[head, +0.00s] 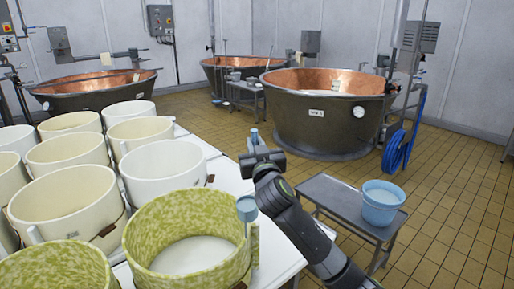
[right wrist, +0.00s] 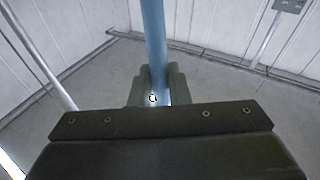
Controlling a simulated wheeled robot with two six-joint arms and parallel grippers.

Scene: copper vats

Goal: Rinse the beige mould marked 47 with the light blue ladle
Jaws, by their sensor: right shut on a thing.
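My right gripper (head: 262,158) is shut on the light blue ladle's handle, which also shows between the fingers in the right wrist view (right wrist: 155,40). The ladle's cup (head: 247,209) hangs below, in front of the right rim of a mottled yellow-green mould (head: 185,228). I cannot tell whether it touches that rim. Several cream or beige moulds stand in rows at the left, including one with a dark mark (head: 68,212). I cannot read 47 on any of them. The mottled mould has a whitish bottom or contents. My left gripper is out of view.
The moulds stand on a white table (head: 232,180). A blue bucket (head: 381,204) with pale liquid stands on a low grey bench (head: 340,203) at the right. Copper-lined vats (head: 325,118) stand behind, one with a blue hose (head: 398,150) beside it. Tiled floor is clear at the right.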

